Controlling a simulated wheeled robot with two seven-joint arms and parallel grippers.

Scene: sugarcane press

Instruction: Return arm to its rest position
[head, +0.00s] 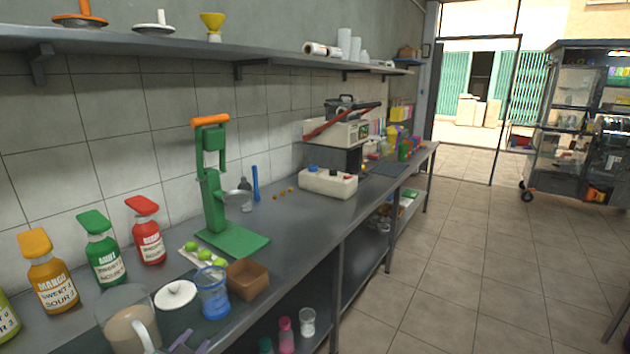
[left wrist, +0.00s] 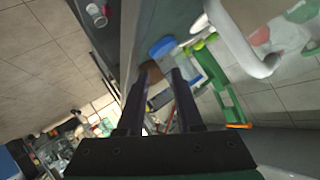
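My left gripper (head: 185,343) shows at the bottom edge of the head view, low in front of the counter (head: 290,235), near the blue cup (head: 213,292) and the jug (head: 130,325). In the left wrist view its two dark fingers (left wrist: 164,72) stand apart with nothing held between them. The rest of my left arm is out of the head view. My right gripper and arm are not in view. The green press (head: 213,195) stands upright on the counter, its orange handle at the top.
A white lid (head: 176,293), a tray of limes (head: 195,252) and a brown box (head: 247,279) lie near the gripper. Syrup bottles (head: 104,258) line the wall. A shelf (head: 200,50) runs overhead. The tiled floor (head: 450,260) to the right is clear.

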